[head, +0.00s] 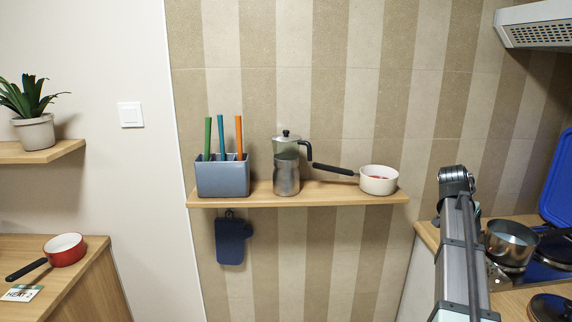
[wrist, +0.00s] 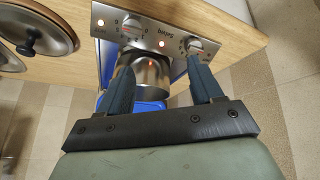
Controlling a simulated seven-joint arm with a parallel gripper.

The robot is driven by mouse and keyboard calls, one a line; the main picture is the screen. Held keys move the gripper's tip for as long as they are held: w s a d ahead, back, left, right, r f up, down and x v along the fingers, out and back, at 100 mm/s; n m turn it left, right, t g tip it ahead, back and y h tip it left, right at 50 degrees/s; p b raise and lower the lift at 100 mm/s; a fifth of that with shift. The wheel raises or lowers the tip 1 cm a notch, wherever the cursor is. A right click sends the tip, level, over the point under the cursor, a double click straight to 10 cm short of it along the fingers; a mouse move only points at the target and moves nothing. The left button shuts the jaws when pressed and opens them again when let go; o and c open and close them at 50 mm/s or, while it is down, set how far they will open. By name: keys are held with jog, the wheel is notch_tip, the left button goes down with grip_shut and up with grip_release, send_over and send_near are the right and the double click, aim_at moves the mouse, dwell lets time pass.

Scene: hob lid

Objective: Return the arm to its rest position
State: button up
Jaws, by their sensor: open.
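My gripper (wrist: 161,76) shows in the wrist view with its two dark blue fingers spread apart and nothing held between them. Beyond the fingers is the hob's steel control panel (wrist: 164,38) with knobs and small lit lamps. In the head view my arm (head: 461,250) reaches up at the right, in front of the counter. It hides most of the gripper there. A steel saucepan (head: 511,243) sits on the hob just right of my arm; a steel pot (wrist: 153,72) also shows between the fingers in the wrist view. The blue hob lid (head: 556,185) stands raised at the far right.
A wooden shelf (head: 300,199) holds a grey utensil box (head: 222,178), a moka pot (head: 287,175) and a white saucepan (head: 378,180). A blue mitt (head: 231,241) hangs below. A red saucepan (head: 64,249) stands on the left counter. The space between the counters looks clear.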

jog(key=s+a+f+n+y, duration=0.25)
jog(key=a+f, duration=0.45)
jog(key=f, duration=0.6)
jog(key=s+a+f+n+g+y, duration=0.1)
jog(key=s+a+f+n, duration=0.4)
jog(key=f, duration=0.8)
jog(key=s+a+f+y, duration=0.25)
jog(key=a+f, duration=0.55)
jog(key=f, duration=0.5)
jog(key=s+a+f+n+g, duration=0.1)
jog(key=s+a+f+g, duration=0.1)
jog(key=s+a+f, duration=0.4)
jog(key=s+a+f+n+g, duration=0.1)
jog(key=s+a+f+g, duration=0.2)
jog(key=s, duration=1.4)
jog(key=s+a+f+n+g, duration=0.2)
jog(key=s+a+f, duration=0.7)
jog(key=f, duration=0.6)
jog(key=s+g, duration=0.1)
jog(key=s, duration=0.1)
jog(key=shift+s+a+f, duration=0.25)
jog(key=shift+s+f, duration=0.1)
jog(key=shift+s, duration=0.05)
